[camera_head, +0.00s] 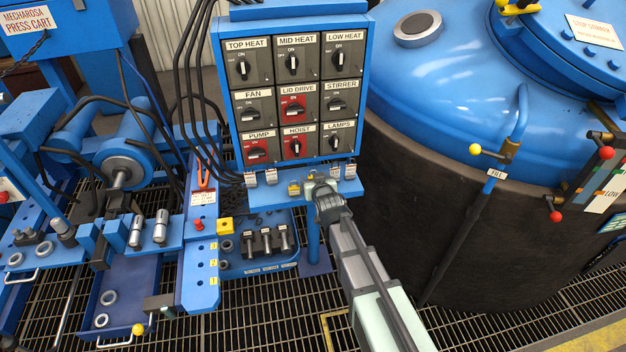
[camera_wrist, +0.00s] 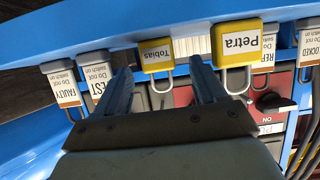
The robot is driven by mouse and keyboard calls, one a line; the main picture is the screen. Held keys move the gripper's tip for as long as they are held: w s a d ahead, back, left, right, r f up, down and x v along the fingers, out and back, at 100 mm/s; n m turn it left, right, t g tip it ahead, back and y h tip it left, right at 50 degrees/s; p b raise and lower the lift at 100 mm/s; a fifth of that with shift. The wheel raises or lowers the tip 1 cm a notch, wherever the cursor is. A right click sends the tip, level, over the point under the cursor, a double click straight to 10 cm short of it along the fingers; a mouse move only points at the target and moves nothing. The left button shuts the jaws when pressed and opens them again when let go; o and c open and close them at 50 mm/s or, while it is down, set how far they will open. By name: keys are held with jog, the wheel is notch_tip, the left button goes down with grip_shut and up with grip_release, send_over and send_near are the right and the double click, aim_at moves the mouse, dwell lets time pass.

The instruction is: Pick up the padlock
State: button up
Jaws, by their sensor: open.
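Two yellow padlocks show in the wrist view, with the name labels "Tobias" (camera_wrist: 156,56) and "Petra" (camera_wrist: 236,44). Both lie along the blue ledge with their metal shackles pointing down in that picture. My gripper (camera_wrist: 159,65) is open. I cannot tell whether the fingers touch either one. In the head view, my gripper (camera_head: 318,186) is at the ledge, beside a small yellow padlock (camera_head: 294,188) and hiding part of the ledge.
White tags, one reading "FAULTY" (camera_wrist: 62,84), stand on both sides of the padlocks. The switch panel (camera_head: 295,88) rises behind the blue ledge (camera_head: 262,196). The big furnace (camera_head: 440,190) is close on the right. A tray of small parts (camera_head: 258,262) lies below left.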

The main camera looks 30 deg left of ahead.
jog(key=x, duration=0.2)
jog(key=shift+w+a+f, duration=0.15)
jog(key=shift+w+a, duration=0.1)
jog(key=c, duration=1.2)
